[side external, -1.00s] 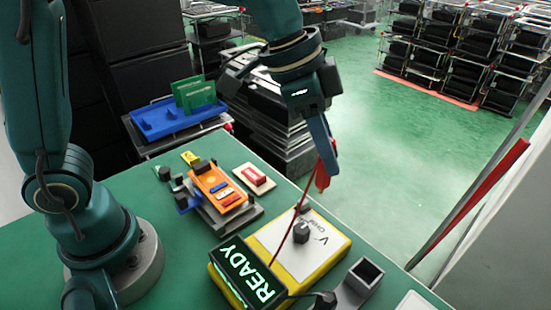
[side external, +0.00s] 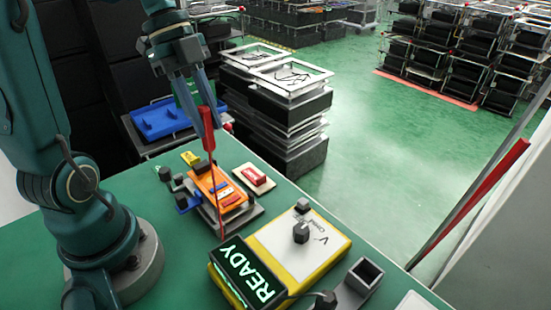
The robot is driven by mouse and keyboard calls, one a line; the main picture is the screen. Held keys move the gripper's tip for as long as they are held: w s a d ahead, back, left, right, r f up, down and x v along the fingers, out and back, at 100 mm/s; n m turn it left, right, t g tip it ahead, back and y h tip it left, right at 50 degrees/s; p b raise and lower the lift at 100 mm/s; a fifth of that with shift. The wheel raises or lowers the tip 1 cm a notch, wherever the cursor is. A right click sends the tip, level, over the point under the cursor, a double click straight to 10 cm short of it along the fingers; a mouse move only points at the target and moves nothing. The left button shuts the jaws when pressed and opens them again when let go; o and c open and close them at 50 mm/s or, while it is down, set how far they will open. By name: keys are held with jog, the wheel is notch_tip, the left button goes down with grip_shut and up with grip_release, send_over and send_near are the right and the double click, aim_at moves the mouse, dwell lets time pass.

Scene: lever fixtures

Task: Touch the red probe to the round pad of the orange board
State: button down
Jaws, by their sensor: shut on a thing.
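My gripper (side external: 208,122) is shut on the red probe (side external: 209,143), which hangs tip-down below the fingers. A thin red lead runs from the probe down toward the meter. The orange board (side external: 205,184) sits in a dark fixture on the green table, with blue and red parts on it. The probe is in front of or above the board in this view; I cannot tell whether its tip touches anything. The round pad cannot be made out clearly, as the probe and lead cross the board there.
The yellow meter (side external: 327,272) with a dark knob and a display reading READY (side external: 246,274) stands at the front. A red block on a pale plate (side external: 254,178) lies right of the board, a yellow block (side external: 190,158) behind it. A square dark holder (side external: 364,275) is at front right.

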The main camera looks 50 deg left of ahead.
jog(key=shift+n, duration=0.5)
jog(key=shift+s+a+f, duration=0.1)
jog(key=shift+a+f, duration=0.2)
jog(key=shift+f, duration=0.7)
jog(key=shift+a+f, duration=0.3)
jog(key=shift+f, duration=0.65)
jog(key=shift+s+a+f, duration=0.1)
jog(key=shift+a+f, duration=0.2)
jog(key=shift+f, duration=0.7)
jog(key=shift+f, duration=0.6)
notch_tip(320, 180, up, 7)
dwell(0.4)
